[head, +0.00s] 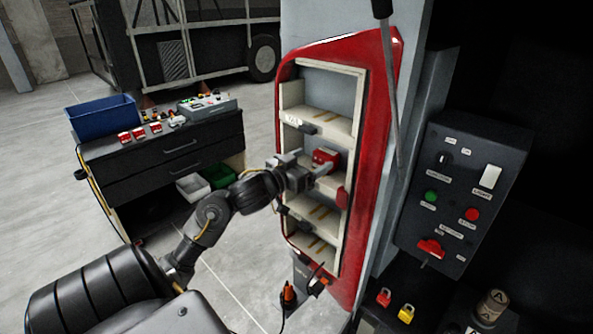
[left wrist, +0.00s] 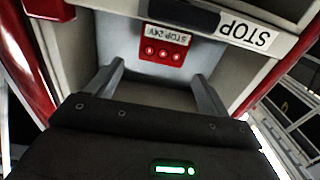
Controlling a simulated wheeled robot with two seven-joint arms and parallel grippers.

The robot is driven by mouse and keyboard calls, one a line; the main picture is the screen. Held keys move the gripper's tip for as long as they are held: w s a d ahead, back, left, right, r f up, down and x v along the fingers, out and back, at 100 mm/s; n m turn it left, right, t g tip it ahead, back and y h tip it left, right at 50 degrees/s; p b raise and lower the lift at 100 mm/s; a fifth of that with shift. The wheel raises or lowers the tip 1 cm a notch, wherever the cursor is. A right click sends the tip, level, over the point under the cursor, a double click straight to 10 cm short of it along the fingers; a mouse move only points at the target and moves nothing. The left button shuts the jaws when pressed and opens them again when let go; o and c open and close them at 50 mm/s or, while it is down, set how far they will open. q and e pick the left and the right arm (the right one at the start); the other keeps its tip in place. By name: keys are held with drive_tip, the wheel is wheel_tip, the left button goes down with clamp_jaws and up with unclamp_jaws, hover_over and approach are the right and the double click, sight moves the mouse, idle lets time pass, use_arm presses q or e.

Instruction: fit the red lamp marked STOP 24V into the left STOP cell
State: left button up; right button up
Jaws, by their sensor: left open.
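The red lamp marked STOP 24V (left wrist: 163,54) is in the wrist view, inside a pale cell, its face with several round dots toward me. It also shows as a red block in the head view (head: 326,157), in the middle of the red-framed housing. The cell's STOP label (left wrist: 246,33) appears upside down beside the lamp. My left gripper (head: 318,168) is open at the cell mouth. In the wrist view its fingers (left wrist: 160,72) stand apart on either side of the lamp, with visible gaps. I cannot tell how deep the lamp sits. My right gripper is out of view.
The red housing (head: 374,120) has other cells above and below. A dark workbench (head: 180,150) carries a blue bin (head: 103,117) and several red lamps (head: 124,137). A switch panel (head: 458,195) is at right.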

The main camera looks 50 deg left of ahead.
use_arm(q)
drive_tip(key=s, duration=0.5)
drive_tip(key=shift+s, duration=0.35)
